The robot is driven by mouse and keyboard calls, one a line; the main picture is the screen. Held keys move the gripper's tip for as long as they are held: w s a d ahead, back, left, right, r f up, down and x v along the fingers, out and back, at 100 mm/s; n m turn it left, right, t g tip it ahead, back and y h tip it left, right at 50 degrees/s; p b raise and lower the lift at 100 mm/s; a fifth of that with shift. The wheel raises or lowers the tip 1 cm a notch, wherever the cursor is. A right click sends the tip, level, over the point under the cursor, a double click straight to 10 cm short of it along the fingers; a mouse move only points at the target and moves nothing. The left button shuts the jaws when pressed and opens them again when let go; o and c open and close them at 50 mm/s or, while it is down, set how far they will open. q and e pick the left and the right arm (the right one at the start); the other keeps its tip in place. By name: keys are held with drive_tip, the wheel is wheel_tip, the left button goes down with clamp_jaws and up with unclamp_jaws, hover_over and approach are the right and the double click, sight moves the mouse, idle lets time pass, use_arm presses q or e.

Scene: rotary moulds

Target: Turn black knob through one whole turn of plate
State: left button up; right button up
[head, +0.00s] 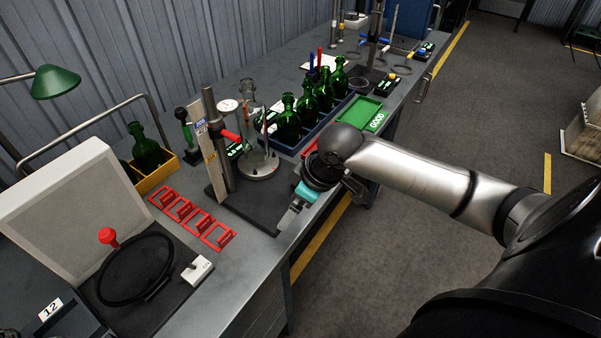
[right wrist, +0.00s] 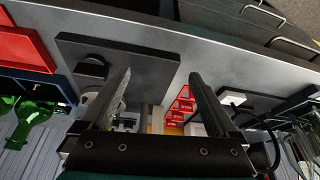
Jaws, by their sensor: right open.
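The gauge stand has a dark base (head: 240,202), an upright post with a scale, a red handle and a round plate (head: 259,168) under a clear glass piece. I cannot clearly make out the black knob in the head view, where my right arm covers part of the stand's near side. In the right wrist view a dark rounded piece (right wrist: 92,70) on the base, left of the fingers, may be the knob. My right gripper (head: 289,218) is over the base's front right corner; in the wrist view its fingers (right wrist: 160,78) are apart with nothing held between them. My left gripper is out of view.
Green bottles (head: 288,125) stand in a blue crate behind, beside a green tray (head: 362,114). Red brackets (head: 190,218) lie left of the stand. A black ring fixture (head: 135,270) is at the front left. The bench's front edge runs just under my right gripper.

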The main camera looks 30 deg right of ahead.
drive_tip(key=w+d+r+m, duration=0.2)
drive_tip(key=w+d+r, duration=0.2)
drive_tip(key=d+r, duration=0.65)
drive_tip(key=b+x, duration=0.1)
drive_tip(key=x, duration=1.3)
drive_tip(key=shift+w+a+f+b, duration=0.2)
drive_tip(key=shift+w+f+b, duration=0.1)
drive_tip(key=shift+b, duration=0.05)
drive_tip(key=c, duration=1.4)
